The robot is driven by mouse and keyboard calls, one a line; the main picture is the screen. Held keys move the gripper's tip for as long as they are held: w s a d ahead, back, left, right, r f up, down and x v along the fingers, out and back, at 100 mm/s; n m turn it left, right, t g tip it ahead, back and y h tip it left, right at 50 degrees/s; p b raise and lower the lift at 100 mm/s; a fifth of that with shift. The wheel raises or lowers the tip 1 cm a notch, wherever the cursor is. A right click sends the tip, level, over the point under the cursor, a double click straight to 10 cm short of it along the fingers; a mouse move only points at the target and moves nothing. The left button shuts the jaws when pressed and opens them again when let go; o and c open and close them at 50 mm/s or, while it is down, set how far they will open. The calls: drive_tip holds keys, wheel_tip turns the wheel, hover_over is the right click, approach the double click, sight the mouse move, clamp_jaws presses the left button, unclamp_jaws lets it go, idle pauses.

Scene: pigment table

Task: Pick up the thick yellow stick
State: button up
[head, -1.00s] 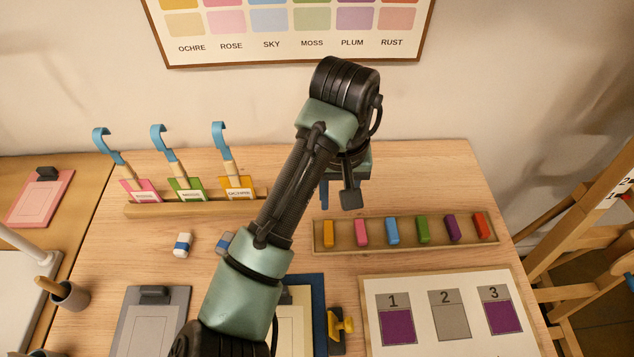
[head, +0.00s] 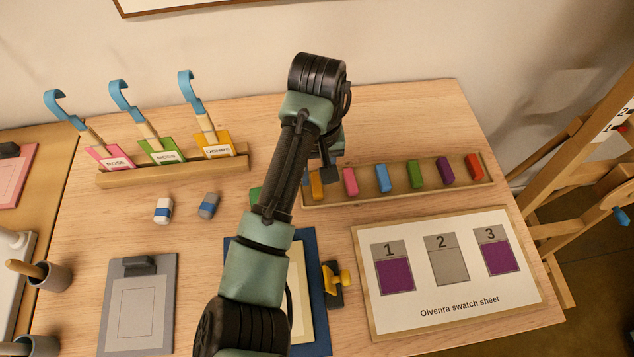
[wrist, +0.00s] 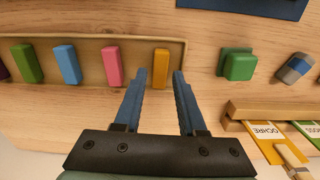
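The thick yellow stick (head: 317,188) stands at the left end of the wooden tray (head: 400,197), partly covered by my gripper in the head view. In the wrist view the yellow stick (wrist: 161,65) appears just ahead of and between the two blue fingertips. My gripper (wrist: 160,76) is open, with nothing held. In the head view my gripper (head: 319,176) is over the tray's left end, its fingers partly hidden by the arm. I cannot tell how high the fingertips are above the stick.
A pink stick (head: 350,181) stands beside the yellow one, with blue, green, purple and red sticks farther right. A green block (wrist: 237,64) lies off the tray's end, beside an eraser (wrist: 295,68). The swatch rack (head: 170,172) and swatch sheet (head: 448,298) are nearby.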

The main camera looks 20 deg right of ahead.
sight(317, 183)
wheel_tip(317, 183, down, 2)
drive_tip(key=shift+f, duration=0.1)
clamp_jaws()
idle(0.4)
wheel_tip(317, 183, up, 10)
drive_tip(key=p, duration=0.2)
